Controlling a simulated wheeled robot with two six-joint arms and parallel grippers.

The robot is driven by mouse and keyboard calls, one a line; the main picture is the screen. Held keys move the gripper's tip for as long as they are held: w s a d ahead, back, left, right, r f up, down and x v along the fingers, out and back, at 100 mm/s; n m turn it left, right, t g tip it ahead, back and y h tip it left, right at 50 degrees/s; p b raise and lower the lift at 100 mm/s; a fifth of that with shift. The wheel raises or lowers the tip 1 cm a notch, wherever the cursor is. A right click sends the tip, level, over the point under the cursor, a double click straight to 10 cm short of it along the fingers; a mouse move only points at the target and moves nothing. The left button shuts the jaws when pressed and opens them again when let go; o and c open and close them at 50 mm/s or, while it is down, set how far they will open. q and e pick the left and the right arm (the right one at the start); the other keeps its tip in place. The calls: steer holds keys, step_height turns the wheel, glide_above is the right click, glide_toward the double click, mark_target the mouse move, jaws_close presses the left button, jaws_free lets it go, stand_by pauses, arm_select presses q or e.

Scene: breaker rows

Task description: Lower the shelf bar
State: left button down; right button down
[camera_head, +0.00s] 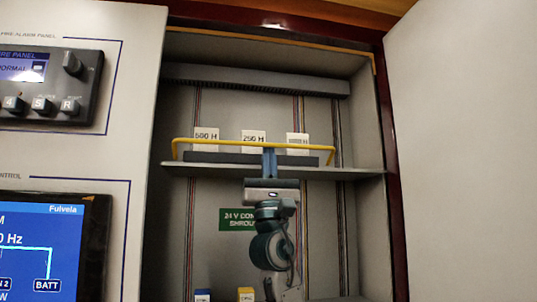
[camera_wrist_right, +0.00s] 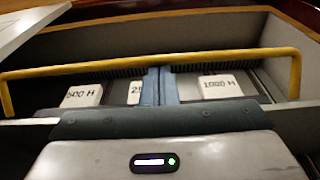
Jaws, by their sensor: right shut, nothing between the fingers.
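The yellow shelf bar (camera_head: 225,142) is raised along the front of the cabinet shelf (camera_head: 345,173), its bent ends coming down to the shelf at both sides. It also spans the right wrist view (camera_wrist_right: 220,57). My right gripper (camera_head: 269,150) is in front of the shelf at about the bar's middle, pointing up, shut and empty. In the right wrist view its fingertips (camera_wrist_right: 159,70) reach up to the bar's lower edge; I cannot tell whether they touch it. The bar hides part of the shelf contents. My left gripper is not in view.
An open white door (camera_head: 460,150) is at the right. Control panels (camera_head: 50,85) are at the left. A green sign (camera_head: 237,219) is below the shelf.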

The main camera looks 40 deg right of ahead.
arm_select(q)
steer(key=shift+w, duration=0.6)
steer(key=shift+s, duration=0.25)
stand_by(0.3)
